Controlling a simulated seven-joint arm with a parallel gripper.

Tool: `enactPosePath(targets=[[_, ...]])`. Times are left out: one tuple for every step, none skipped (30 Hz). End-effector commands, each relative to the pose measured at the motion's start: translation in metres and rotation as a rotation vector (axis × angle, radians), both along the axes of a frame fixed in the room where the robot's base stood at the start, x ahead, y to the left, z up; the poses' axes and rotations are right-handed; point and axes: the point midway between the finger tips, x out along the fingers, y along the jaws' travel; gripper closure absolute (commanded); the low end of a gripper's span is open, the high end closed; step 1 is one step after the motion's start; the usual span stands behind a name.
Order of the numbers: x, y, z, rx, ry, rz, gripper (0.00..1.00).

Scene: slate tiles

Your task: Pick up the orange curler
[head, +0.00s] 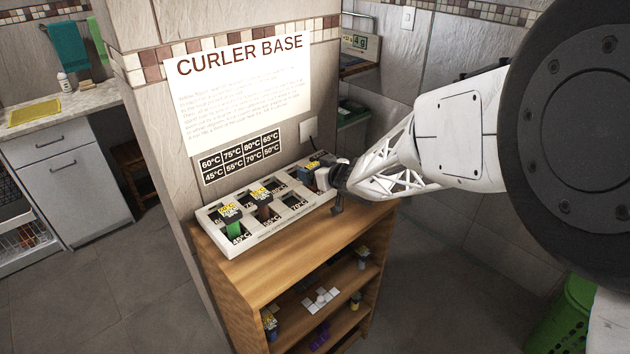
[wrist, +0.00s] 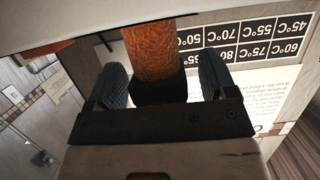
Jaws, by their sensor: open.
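The orange curler (wrist: 153,52), textured and with a dark end piece, stands out between the two fingers in the wrist view. My gripper (wrist: 162,76) is open, with one dark blue pad on each side of the curler and a visible gap on both sides. In the head view my gripper (head: 338,185) is at the right end of the curler base (head: 262,238), a pale tray with labelled compartments. I cannot make out the orange curler there; the gripper may hide it.
The base sits on a wooden shelf unit (head: 285,268) with small items on lower shelves. A wall with a sign (head: 243,85) is close behind.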

Motion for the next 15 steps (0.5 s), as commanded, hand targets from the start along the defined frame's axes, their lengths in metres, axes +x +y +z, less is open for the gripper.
enactPosePath(targets=[[0.0, 0.0, -0.0001, 0.0, 0.0, 0.0, 0.22], [-0.0001, -0.0001, 0.0, 0.0, 0.0, 0.0, 0.22], [-0.0001, -0.0001, 0.0, 0.0, 0.0, 0.0, 0.22], [-0.0001, -0.0001, -0.0001, 0.0, 0.0, 0.0, 0.22], [-0.0001, -0.0001, -0.0001, 0.0, 0.0, 0.0, 0.22], [-0.0001, -0.0001, -0.0001, 0.0, 0.0, 0.0, 0.22], [-0.0001, -0.0001, -0.0001, 0.0, 0.0, 0.0, 0.22], [-0.0001, -0.0001, -0.0001, 0.0, 0.0, 0.0, 0.25], [-0.0001, -0.0001, -0.0001, 0.0, 0.0, 0.0, 0.32], [-0.0001, -0.0001, -0.0001, 0.0, 0.0, 0.0, 0.36], [-0.0001, -0.0001, -0.0001, 0.0, 0.0, 0.0, 0.41], [-0.0001, -0.0001, -0.0001, 0.0, 0.0, 0.0, 0.47], [-0.0001, -0.0001, -0.0001, 0.0, 0.0, 0.0, 0.51], [-0.0002, -0.0002, 0.0, 0.0, 0.0, 0.0, 0.56], [-0.0001, -0.0001, 0.0001, 0.0, 0.0, 0.0, 0.62]])
